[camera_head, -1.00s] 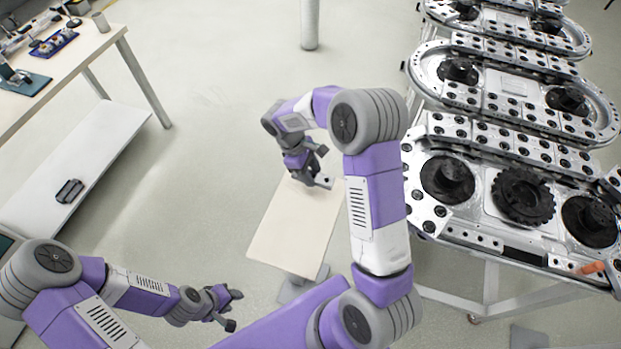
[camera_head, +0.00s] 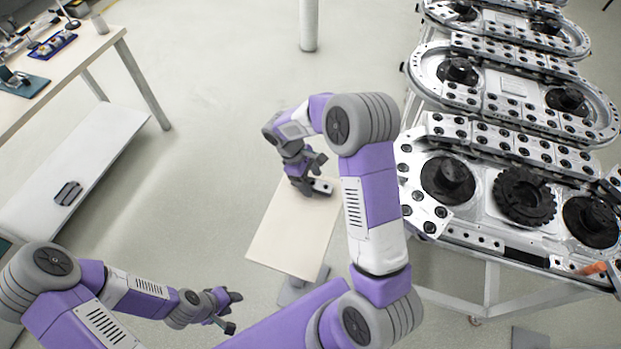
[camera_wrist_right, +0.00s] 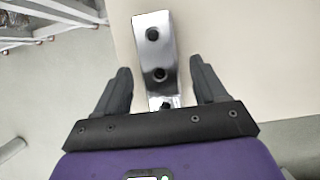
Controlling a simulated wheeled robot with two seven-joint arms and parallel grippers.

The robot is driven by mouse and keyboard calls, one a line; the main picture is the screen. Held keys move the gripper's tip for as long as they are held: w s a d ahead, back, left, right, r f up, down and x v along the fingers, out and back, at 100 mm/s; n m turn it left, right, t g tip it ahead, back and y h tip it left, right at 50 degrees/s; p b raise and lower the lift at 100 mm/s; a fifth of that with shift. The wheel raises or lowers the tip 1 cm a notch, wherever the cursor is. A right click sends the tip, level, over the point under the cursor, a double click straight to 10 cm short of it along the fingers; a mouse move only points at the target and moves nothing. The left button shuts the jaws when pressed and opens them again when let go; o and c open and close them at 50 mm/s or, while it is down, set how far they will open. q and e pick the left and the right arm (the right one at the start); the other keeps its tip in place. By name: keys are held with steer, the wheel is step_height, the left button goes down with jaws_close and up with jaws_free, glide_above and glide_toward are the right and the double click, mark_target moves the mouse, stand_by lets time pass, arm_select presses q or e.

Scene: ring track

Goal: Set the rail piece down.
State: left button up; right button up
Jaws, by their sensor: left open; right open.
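The rail piece (camera_wrist_right: 156,55) is a shiny metal bar with dark holes. In the right wrist view it lies on the pale board (camera_wrist_right: 240,60), near its left edge, between the two spread fingers and apart from both. In the head view the rail piece (camera_head: 321,188) shows at the far end of the board (camera_head: 288,236). My right gripper (camera_wrist_right: 162,88) is open around the near end of the piece. It also shows in the head view (camera_head: 308,178). My left gripper (camera_head: 233,312) is open and empty at the lower left, over the floor.
The ring track (camera_head: 480,240) with black wheels stands on a metal frame at the right. A white workbench (camera_head: 70,70) with small items and a low shelf (camera_head: 75,170) stand at the left. Open floor lies between.

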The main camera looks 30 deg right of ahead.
steer(key=p+v, duration=0.2)
steer(key=v, duration=1)
steer(key=shift+a+r, duration=0.1)
